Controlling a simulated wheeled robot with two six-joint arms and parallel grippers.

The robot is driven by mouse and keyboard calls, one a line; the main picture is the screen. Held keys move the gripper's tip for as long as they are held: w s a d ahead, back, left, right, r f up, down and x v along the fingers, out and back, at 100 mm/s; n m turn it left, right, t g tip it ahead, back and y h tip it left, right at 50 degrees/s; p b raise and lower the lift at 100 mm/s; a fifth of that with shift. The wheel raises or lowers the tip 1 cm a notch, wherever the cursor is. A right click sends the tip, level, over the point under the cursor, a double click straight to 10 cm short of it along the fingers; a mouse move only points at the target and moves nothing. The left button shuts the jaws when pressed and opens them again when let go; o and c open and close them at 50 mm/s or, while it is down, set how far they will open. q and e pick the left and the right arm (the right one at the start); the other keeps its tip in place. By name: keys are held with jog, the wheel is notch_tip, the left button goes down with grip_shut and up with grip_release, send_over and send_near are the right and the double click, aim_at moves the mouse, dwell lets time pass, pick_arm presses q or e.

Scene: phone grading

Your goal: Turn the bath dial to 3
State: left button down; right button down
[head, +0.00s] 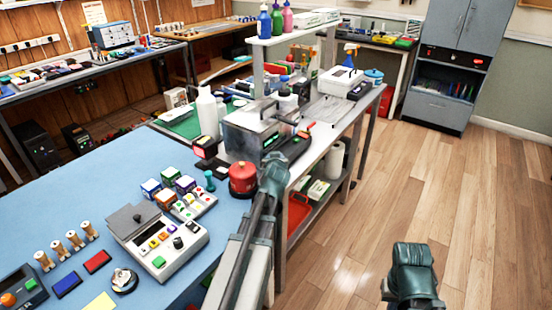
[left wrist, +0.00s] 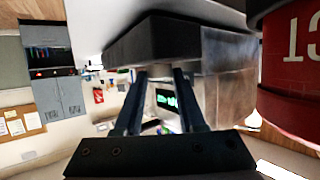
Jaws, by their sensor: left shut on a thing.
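The bath is a metal box (head: 246,132) with a dark front panel, on the bench at the centre of the head view. Its metal side (left wrist: 228,75) and dark part fill the upper middle of the left wrist view, with a lit green display (left wrist: 166,98) between my fingers. My left gripper (left wrist: 160,72) has its fingertips against the dark front part, shut on the dial. The dial and its setting are hidden. In the head view my left arm covers the gripper.
A red canister (head: 242,179) stands close beside my left arm, and its red side (left wrist: 293,75) is near in the left wrist view. The wooden floor (head: 470,200) at right is clear.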

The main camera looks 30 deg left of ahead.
pick_arm(q)
jog(key=shift+s+a+m+t+h, duration=0.1)
jog(key=shift+m+t+h, duration=0.3)
jog(key=shift+m+h, duration=0.55)
jog(key=c, duration=0.5)
grip_release()
jog(key=shift+n+g+y, duration=0.4)
jog(key=shift+n+y, duration=0.55)
jog(key=shift+y, duration=0.1)
